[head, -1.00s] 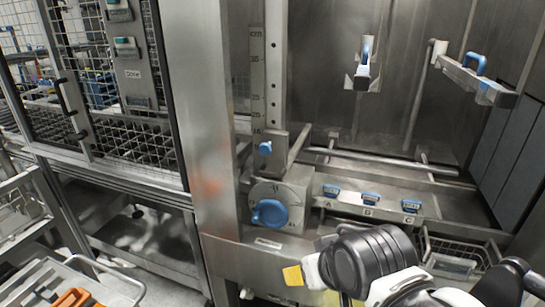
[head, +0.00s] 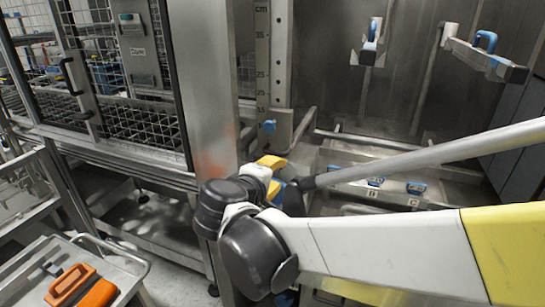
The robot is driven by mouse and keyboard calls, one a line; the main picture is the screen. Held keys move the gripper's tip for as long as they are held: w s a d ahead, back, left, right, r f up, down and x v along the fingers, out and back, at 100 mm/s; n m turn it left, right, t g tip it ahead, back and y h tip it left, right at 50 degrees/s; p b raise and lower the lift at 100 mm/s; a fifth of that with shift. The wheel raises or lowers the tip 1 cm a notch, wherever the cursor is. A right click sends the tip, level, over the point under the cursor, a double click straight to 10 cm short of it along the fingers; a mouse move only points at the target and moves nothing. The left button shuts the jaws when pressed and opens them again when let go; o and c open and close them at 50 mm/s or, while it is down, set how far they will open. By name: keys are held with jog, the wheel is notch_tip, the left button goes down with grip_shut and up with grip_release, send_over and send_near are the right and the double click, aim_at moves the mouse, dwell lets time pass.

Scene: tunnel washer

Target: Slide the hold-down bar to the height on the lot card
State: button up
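An upright scale (head: 262,60) marked in cm stands beside a rail with holes. A metal carriage (head: 282,127) with a blue knob (head: 269,126) sits low on this rail, near the scale's bottom marks. A bar (head: 304,124) runs back from the carriage; I take it for the hold-down bar. My gripper (head: 270,163), with yellow finger parts, is just below the carriage and appears apart from the blue knob. My arm hides much of the gripper, so I cannot tell its opening. The blue dial below the carriage is mostly hidden. I cannot make out a lot card.
Blue-handled pieces (head: 375,182) sit on a lettered ledge behind my arm. A bracket with a blue part (head: 369,45) and a blue-handled arm (head: 487,55) project at the back. A steel post (head: 205,90) stands left. An orange object (head: 97,293) lies on a cart.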

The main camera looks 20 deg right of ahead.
aim_at(276, 154)
jog(key=shift+n+t+h, duration=0.4)
jog(key=shift+n+t, duration=0.2)
jog(key=shift+t, duration=0.2)
jog(key=w+d+b, duration=0.1)
jog(key=w, duration=0.2)
jog(key=w+d+b, duration=0.1)
jog(key=w, duration=0.3)
jog(key=w+d+b, duration=0.1)
jog(key=w, duration=0.2)
jog(key=shift+w+d+f+b, duration=0.1)
jog(key=shift+w+f+b, duration=0.2)
jog(key=shift+b, duration=0.1)
grip_shut()
